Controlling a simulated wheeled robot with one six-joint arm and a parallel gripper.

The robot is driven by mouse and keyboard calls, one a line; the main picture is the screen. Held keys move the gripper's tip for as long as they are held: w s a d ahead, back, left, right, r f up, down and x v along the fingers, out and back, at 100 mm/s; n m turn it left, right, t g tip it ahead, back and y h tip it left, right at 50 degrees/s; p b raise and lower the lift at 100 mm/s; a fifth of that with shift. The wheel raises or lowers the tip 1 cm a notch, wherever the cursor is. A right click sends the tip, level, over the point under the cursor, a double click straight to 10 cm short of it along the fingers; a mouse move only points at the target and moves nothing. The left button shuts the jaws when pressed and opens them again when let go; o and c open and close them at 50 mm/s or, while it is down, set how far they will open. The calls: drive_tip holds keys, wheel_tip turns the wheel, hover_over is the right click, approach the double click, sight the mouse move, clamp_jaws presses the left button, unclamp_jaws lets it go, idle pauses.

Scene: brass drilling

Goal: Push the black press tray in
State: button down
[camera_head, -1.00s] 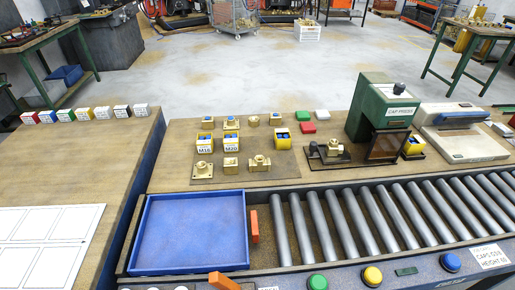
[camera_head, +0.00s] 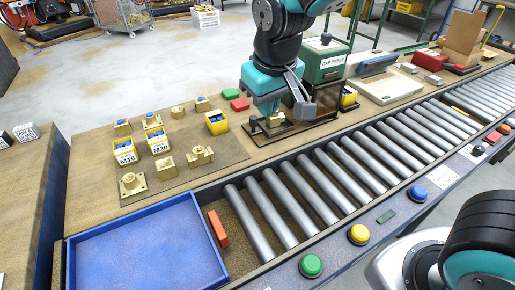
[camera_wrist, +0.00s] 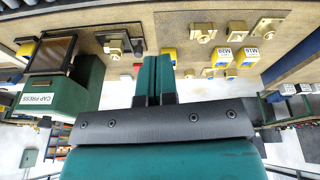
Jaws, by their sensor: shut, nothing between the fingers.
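The black press tray (camera_head: 284,131) sticks out to the left of the green cap press (camera_head: 322,62), with a brass part (camera_head: 275,120) on it. The tray also shows at the upper left of the wrist view (camera_wrist: 119,54), with its dark handle on the side away from the press.
Yellow bins (camera_head: 125,151) and several brass parts (camera_head: 132,184) lie on the mat left of the press. A roller conveyor (camera_head: 340,170) and blue tray (camera_head: 150,250) run along the front.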

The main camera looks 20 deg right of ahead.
drive_tip(key=w+f+m+t+h+b, duration=0.1)
drive_tip(key=w+f+b, duration=0.1)
drive_tip(key=w+f, duration=0.4)
drive_tip(key=w+d+f+t+h+b, duration=0.1)
drive_tip(key=w+f+h+b, duration=0.1)
drive_tip(key=w+f, duration=0.4)
drive_tip(key=w+f+m+h+b, duration=0.1)
drive_tip(key=w+f+h+b, duration=0.1)
drive_tip(key=w+f, duration=0.4)
drive_tip(key=shift+d+f+m+t+b, duration=0.15)
drive_tip(key=shift+d+f+t+b, duration=0.05)
drive_tip(key=shift+f, duration=1.2)
drive_tip(key=shift+d+f+m+t+b, duration=0.15)
drive_tip(key=shift+f+t, duration=0.05)
drive_tip(key=shift+f, duration=1.15)
drive_tip(key=shift+w+d+r, duration=0.1)
drive_tip(key=shift+w+d, duration=0.05)
drive_tip(key=shift+d, duration=0.45)
drive_tip(key=shift+w+d, duration=0.1)
drive_tip(key=shift+d, duration=0.5)
drive_tip(key=shift+w+d+p, duration=0.2)
drive_tip(key=shift+d+p, duration=0.1)
drive_tip(key=shift+d, duration=0.45)
